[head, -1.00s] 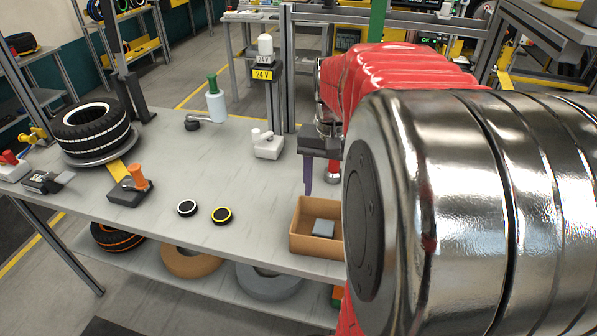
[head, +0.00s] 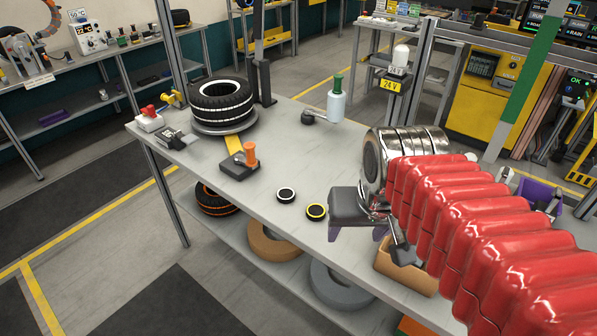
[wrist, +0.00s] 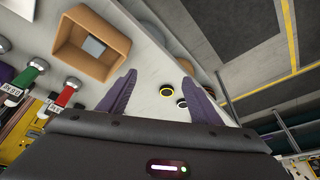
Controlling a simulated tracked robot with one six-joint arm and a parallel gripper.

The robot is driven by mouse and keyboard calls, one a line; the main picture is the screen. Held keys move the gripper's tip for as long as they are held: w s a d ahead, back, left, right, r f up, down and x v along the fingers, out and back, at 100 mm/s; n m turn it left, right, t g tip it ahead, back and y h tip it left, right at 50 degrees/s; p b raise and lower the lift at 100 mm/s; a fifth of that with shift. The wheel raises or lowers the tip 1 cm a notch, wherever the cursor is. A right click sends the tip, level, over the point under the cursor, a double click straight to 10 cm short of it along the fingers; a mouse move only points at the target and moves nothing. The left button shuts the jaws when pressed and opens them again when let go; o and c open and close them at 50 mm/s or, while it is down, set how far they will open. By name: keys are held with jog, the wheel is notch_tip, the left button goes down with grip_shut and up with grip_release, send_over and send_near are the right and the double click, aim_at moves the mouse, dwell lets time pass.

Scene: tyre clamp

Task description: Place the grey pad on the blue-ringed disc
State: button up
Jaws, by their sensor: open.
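A small grey square pad (wrist: 94,47) lies inside the tan open box in the wrist view; it does not show in the head view now. Two small black discs lie on the bench, one with a white ring (head: 286,195) and one with a yellow ring (head: 316,212). They also show beyond my fingertips in the wrist view, the yellow-ringed one (wrist: 166,90) nearer. I see no ring that is clearly blue. My gripper (head: 357,235), with purple fingers, is open and empty, right of the yellow-ringed disc in the head view. In the wrist view my fingers (wrist: 158,80) are spread wide.
The tan box (head: 385,267) stands at the bench front, partly behind my arm. A tyre (head: 222,101) sits at the bench's left end, near an orange-handled clamp (head: 249,154). A green-topped bottle (head: 336,103) stands at the back. The bench between clamp and bottle is mostly clear.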

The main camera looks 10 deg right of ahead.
jog(key=a+n, duration=0.1)
jog(key=s+a+n+t, duration=0.1)
jog(key=a, duration=0.1)
jog(key=s+a, duration=0.1)
jog(key=a, duration=0.1)
jog(key=shift+s+f+n+y, duration=0.2)
jog(key=shift+n+y, duration=0.1)
jog(key=shift+n, duration=0.1)
